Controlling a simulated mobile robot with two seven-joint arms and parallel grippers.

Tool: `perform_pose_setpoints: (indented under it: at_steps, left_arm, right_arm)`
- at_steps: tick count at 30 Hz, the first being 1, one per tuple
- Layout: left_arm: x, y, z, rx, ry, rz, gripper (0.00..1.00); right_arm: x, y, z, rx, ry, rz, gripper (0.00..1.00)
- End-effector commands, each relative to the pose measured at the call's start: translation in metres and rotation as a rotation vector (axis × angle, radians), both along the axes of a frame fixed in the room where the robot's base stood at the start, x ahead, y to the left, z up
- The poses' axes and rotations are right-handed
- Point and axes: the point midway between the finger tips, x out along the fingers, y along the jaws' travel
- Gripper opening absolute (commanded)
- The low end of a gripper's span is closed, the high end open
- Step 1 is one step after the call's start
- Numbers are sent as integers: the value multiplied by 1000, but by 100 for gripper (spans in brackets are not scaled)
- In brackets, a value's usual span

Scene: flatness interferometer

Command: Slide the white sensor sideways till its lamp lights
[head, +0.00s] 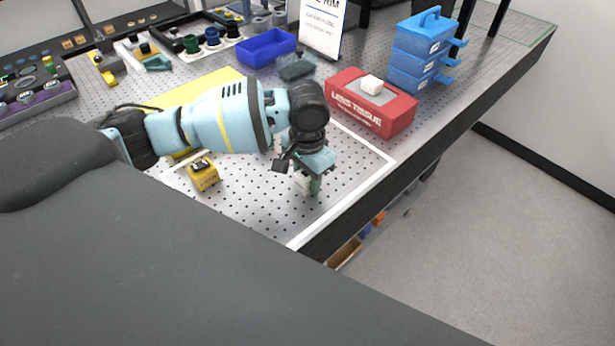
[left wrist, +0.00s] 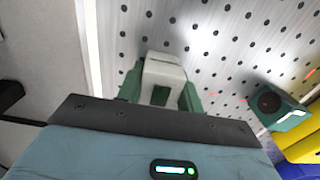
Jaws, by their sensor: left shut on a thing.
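The white sensor (head: 301,182) stands on the perforated metal table, inside a white outlined area near the front edge. It also shows in the left wrist view (left wrist: 164,70), as a small white block with a dark opening on its near side. My left gripper (head: 308,182) is shut on it, with one green finger on each side. The arm and fingers hide much of the sensor in the head view. I cannot make out a lit lamp on it. My right gripper is not in view.
A yellow block (head: 203,174) stands left of the gripper. A red tissue box (head: 370,104) is behind right. A green housing with a dark round face (left wrist: 281,108) is beside the sensor in the wrist view, with small red marks nearby. The table edge is close on the right.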

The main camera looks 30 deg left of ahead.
Motion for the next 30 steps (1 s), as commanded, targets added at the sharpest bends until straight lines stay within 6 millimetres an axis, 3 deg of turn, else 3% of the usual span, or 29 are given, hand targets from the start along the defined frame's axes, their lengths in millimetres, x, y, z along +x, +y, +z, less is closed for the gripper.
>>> perform_pose_setpoints:
  at_steps: [7, 8, 13, 23, 30]
  left_arm:
    - [1, 0, 1, -1, -2, 0, 4]
    - [1, 0, 1, -1, -2, 0, 40]
    - [0, 0, 1, -1, -2, 0, 62]
    - [1, 0, 4, -2, -2, 0, 62]
    - [1, -1, 37, -2, -6, -1, 62]
  right_arm:
    - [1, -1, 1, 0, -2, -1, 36]
    - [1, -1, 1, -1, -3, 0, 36]
    - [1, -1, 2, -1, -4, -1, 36]
    - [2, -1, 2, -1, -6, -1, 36]
    - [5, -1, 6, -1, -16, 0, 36]
